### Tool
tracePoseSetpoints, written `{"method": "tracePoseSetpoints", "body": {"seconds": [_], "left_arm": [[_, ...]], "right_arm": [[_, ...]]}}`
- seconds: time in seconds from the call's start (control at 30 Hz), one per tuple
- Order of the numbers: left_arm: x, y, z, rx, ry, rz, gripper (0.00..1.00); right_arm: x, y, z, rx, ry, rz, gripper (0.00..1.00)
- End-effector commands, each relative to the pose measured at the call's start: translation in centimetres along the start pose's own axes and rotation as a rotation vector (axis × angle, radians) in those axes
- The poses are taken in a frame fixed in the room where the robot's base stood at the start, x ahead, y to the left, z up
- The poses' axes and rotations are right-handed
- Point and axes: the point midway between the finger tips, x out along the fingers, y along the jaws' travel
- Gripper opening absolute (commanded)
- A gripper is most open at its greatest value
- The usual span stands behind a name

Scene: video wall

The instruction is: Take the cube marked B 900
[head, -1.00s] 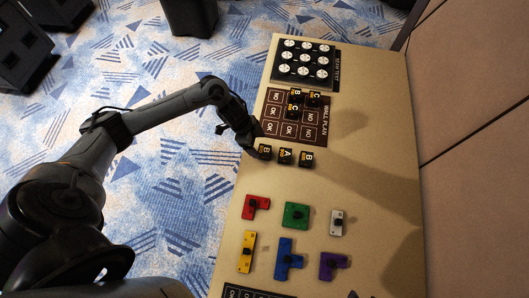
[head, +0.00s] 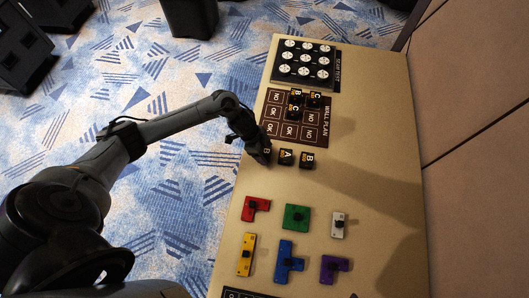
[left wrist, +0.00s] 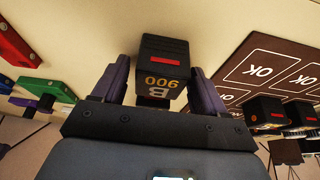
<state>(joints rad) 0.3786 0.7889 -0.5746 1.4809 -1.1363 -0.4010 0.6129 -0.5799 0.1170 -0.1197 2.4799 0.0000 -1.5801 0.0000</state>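The black cube marked B 900 (left wrist: 162,68) sits between the two fingers of my left gripper (left wrist: 160,85) in the left wrist view. The fingers straddle it, with a narrow gap at least on the left side, so the gripper looks open around it. In the head view my left gripper (head: 262,154) is over the leftmost cube of the front row and mostly hides it. Beside it stand a cube marked A (head: 286,157) and another cube marked B (head: 307,160); their numbers are too small to read. My right gripper is not in view.
Several cubes stand on the brown wall plan (head: 271,128) behind the row. A board of white round pieces (head: 274,77) lies at the far end. Red (head: 250,211), green (head: 296,216) and other coloured blocks lie nearer. The table (head: 372,150) is clear on the right.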

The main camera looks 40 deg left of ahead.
Motion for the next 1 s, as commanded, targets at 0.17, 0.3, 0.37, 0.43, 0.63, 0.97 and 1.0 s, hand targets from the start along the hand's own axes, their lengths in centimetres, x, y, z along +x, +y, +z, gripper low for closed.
{"method": "tracePoseSetpoints", "body": {"seconds": [0.17, 0.3, 0.37, 0.43, 0.63, 0.97, 1.0], "left_arm": [[0.0, 0.0, 0.0, 0.000, 0.000, 0.000, 0.44], [0.0, 0.0, 0.0, 0.000, 0.000, 0.000, 0.24], [0.0, 0.0, 0.0, 0.000, 0.000, 0.000, 0.24], [0.0, 0.0, 0.0, 0.000, 0.000, 0.000, 0.24], [-0.3, 0.0, -0.1, 0.000, 0.001, 0.000, 0.24], [-3.5, -0.1, -1.5, 0.003, 0.002, -0.001, 0.24], [-4.2, -0.1, -1.7, 0.002, 0.002, -0.001, 0.24]], "right_arm": [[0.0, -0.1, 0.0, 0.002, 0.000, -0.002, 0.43], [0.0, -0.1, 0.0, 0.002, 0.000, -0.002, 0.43], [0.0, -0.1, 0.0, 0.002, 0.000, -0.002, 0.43], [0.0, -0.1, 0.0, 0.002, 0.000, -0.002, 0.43], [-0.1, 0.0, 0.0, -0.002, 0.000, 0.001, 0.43], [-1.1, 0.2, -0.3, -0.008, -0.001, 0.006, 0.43], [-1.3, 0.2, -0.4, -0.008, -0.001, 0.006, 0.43]]}}
